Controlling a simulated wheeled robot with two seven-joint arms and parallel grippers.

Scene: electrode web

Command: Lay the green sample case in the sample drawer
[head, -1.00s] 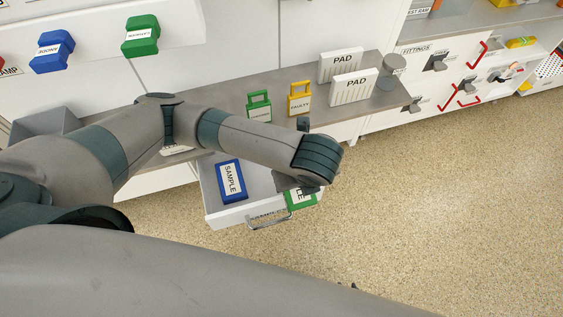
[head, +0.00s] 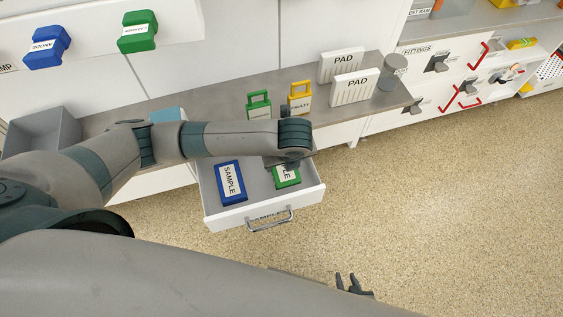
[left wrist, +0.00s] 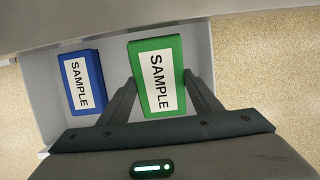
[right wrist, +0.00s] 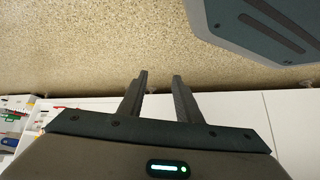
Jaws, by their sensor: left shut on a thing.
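The green sample case (head: 287,177) is over the right part of the open sample drawer (head: 264,201). My left gripper (left wrist: 160,82) is shut on the green case, with a finger at each long side in the left wrist view; the head view hides the fingers behind my arm. I cannot tell whether the case touches the drawer floor. A blue sample case (head: 231,182) lies in the left part of the drawer, apart from the green one. My right gripper (head: 347,282) is open and empty over the floor; it also shows in the right wrist view (right wrist: 160,78).
Above the drawer, a counter holds a green tagged block (head: 259,106), a yellow one (head: 300,98), two PAD boxes (head: 353,88) and a grey cylinder (head: 391,73). A grey bin (head: 42,132) stands at left. The floor at right is clear.

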